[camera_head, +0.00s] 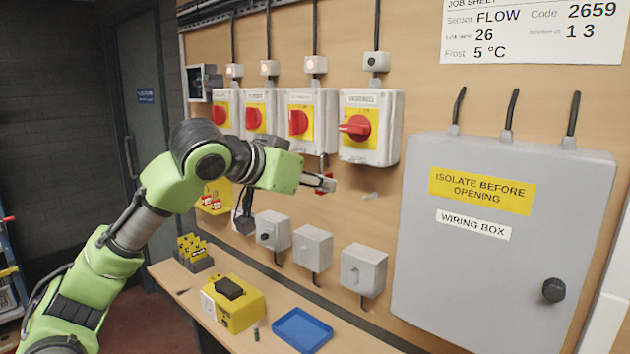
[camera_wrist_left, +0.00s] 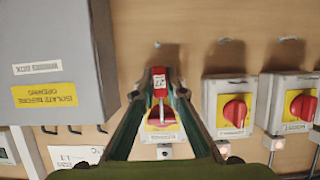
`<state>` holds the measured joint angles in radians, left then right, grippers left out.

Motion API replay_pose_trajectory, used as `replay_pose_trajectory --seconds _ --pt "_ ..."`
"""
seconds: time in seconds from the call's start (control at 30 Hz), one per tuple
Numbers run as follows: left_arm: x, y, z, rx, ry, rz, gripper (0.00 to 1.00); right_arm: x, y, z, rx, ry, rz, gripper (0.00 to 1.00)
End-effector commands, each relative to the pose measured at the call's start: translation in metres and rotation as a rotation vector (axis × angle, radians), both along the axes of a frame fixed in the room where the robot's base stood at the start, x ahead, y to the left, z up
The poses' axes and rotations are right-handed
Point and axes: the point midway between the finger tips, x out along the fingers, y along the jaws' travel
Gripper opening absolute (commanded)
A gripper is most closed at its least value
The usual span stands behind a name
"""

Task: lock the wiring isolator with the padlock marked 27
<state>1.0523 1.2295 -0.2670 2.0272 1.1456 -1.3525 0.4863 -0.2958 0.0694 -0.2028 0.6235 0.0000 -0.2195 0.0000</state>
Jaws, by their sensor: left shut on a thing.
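My left gripper (camera_head: 325,183) is shut on a red padlock (camera_wrist_left: 158,72) with a white label reading 27. In the left wrist view, which is upside down, its metal shackle points toward the isolator. The wiring isolator (camera_head: 388,150) is the rightmost of the row, a white box with a yellow plate and a red handle (camera_head: 356,126) turned sideways. In the head view the gripper is below and left of it. The isolator also shows in the wrist view (camera_wrist_left: 149,151), partly hidden behind the padlock and fingers. My right gripper is out of view.
The grey wiring box (camera_head: 480,260) stands close on the right. Other isolators (camera_head: 309,98) with upright handles are to the left. Small grey boxes (camera_head: 313,247) are below. The bench holds a blue tray (camera_head: 302,330), a yellow device (camera_head: 240,306) and a card rack (camera_head: 194,258).

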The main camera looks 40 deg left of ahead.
Motion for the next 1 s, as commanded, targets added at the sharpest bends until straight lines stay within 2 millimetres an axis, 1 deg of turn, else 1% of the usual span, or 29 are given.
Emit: replay_pose_trajectory --seconds 0.03,0.13,0.37,0.5,0.7,1.0 --pt "0.006 -0.001 0.003 -0.001 0.0 -0.001 0.0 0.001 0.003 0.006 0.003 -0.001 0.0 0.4" --pt "0.016 -0.002 0.003 -0.002 -0.001 -0.002 0.0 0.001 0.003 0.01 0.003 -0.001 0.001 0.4" --pt "0.038 -0.004 0.003 -0.001 -0.001 -0.003 0.0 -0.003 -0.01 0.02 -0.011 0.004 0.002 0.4" --pt "0.049 -0.004 0.003 0.0 0.0 -0.001 0.0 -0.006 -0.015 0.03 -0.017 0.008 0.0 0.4" --pt "0.057 -0.005 0.002 0.002 -0.002 -0.001 0.0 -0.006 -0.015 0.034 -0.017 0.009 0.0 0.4" --pt "0.058 -0.005 0.0 0.002 -0.002 -0.001 0.0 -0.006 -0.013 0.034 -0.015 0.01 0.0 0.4"
